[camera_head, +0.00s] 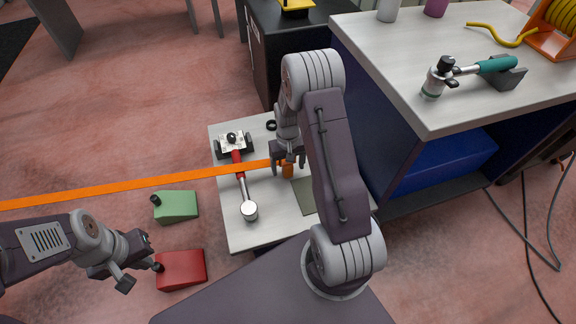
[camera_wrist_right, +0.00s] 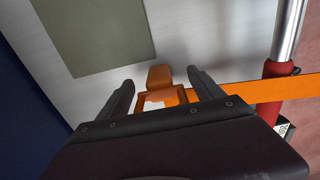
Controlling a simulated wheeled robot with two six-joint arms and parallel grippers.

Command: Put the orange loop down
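The orange loop (camera_head: 287,170) is at the end of a long flat orange strap (camera_head: 130,187), over the low white-topped table. My right gripper (camera_head: 288,160) is directly at the loop. In the right wrist view the loop (camera_wrist_right: 160,76) sits between the two spread fingertips (camera_wrist_right: 162,80), with a gap visible on each side of its upper tab. Whether the loop rests fully on the tabletop is hard to tell. My left gripper (camera_head: 141,274) is open and empty at the lower left, near a red wedge block (camera_head: 182,271).
The low table (camera_head: 235,220) also holds a red-and-silver jack-like tool (camera_head: 242,185) under the strap and a grey-green mat (camera_head: 303,197). A green wedge (camera_head: 177,206) lies on the floor. A workbench (camera_head: 400,60) stands at right, with cables (camera_head: 530,240) on the floor.

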